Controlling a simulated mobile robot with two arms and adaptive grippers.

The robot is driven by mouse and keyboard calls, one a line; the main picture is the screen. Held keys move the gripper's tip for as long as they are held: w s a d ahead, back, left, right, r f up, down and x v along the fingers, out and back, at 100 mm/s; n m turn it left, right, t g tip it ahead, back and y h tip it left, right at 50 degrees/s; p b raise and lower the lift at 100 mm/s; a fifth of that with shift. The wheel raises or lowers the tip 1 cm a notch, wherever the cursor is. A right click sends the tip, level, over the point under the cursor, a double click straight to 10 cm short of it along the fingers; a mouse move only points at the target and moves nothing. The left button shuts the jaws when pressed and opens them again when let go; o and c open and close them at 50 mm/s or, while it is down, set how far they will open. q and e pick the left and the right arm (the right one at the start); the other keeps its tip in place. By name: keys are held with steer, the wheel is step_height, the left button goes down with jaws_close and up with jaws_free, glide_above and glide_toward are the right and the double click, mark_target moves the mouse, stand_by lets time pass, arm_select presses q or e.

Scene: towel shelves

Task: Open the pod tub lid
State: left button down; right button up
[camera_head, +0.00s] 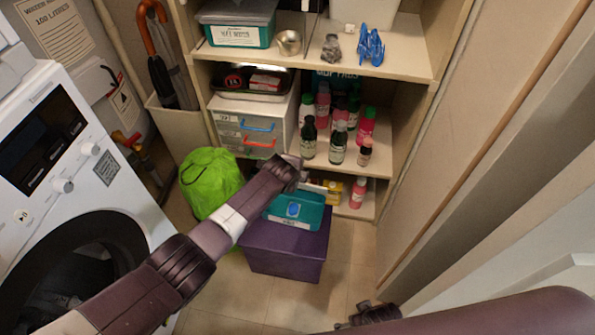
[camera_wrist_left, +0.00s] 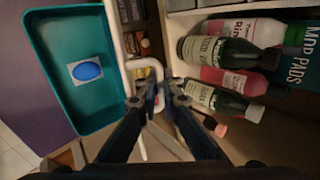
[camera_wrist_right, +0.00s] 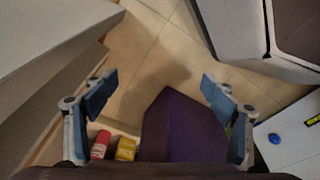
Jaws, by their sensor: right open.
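The pod tub (camera_head: 296,212) is teal with a white label bearing a blue oval, and it sits on a purple box (camera_head: 285,250). In the left wrist view the tub (camera_wrist_left: 75,25) fills the left side. A white loop (camera_wrist_left: 145,63) sticks out at its right edge. My left gripper (camera_head: 298,172) is at the tub's upper edge. Its fingertips (camera_wrist_left: 162,92) are close together with the loop at or between them; I cannot tell whether they grip it. My right gripper (camera_head: 370,314) is open and empty, low in the head view, with its fingers (camera_wrist_right: 158,95) wide apart.
A shelf unit (camera_head: 425,70) stands behind, with several bottles (camera_head: 338,145) beside my left gripper. A green bag (camera_head: 210,180) and washing machine (camera_head: 75,150) are at the left. A wall closes the right side. Floor (camera_head: 345,270) in front of the box is clear.

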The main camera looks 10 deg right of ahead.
arm_select(q)
steer(key=c, duration=2.4)
jaws_free()
